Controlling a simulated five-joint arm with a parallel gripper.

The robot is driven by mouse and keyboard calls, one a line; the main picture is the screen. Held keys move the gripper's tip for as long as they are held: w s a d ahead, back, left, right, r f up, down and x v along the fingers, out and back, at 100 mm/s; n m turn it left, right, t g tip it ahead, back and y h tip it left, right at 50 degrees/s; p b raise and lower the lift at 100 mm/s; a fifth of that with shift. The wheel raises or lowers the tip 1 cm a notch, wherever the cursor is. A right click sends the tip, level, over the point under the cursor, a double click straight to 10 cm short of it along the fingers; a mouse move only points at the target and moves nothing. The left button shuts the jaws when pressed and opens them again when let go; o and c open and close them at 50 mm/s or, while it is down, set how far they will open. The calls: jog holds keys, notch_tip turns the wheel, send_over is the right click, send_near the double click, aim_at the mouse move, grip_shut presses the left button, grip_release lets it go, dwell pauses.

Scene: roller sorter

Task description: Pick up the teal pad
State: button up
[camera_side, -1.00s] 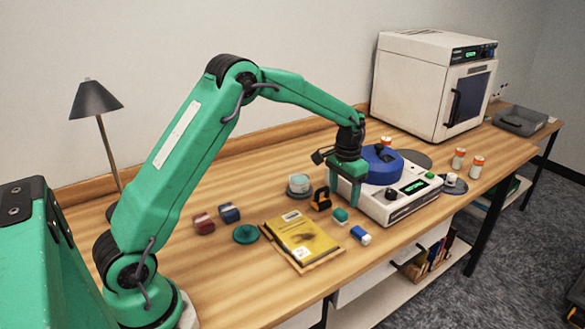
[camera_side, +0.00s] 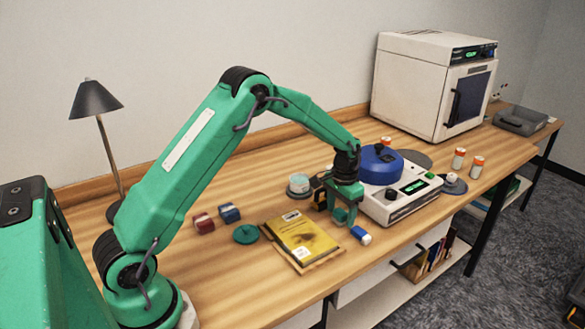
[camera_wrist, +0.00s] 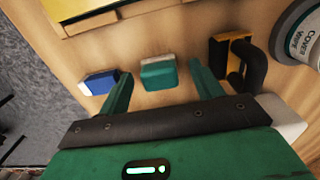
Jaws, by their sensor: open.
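The teal pad (camera_wrist: 158,74) is a small block with a pale upper edge. It lies on the wooden bench in the wrist view, just ahead of the gap between my fingertips. My gripper (camera_wrist: 160,82) is open and empty, with one green finger on each side of the pad's line. In the side view my gripper (camera_side: 345,212) is low over the bench, and its fingers largely hide the pad. I cannot tell whether the fingertips reach down around it.
A blue-and-white block (camera_wrist: 99,82) lies left of the pad, and a black-and-yellow handled item (camera_wrist: 238,58) lies right of it. A yellow book (camera_side: 302,238), a teal disc (camera_side: 246,234) and a white machine with a blue top (camera_side: 405,203) are nearby.

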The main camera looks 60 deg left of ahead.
jog(key=shift+f, duration=0.4)
jog(key=c, duration=1.1)
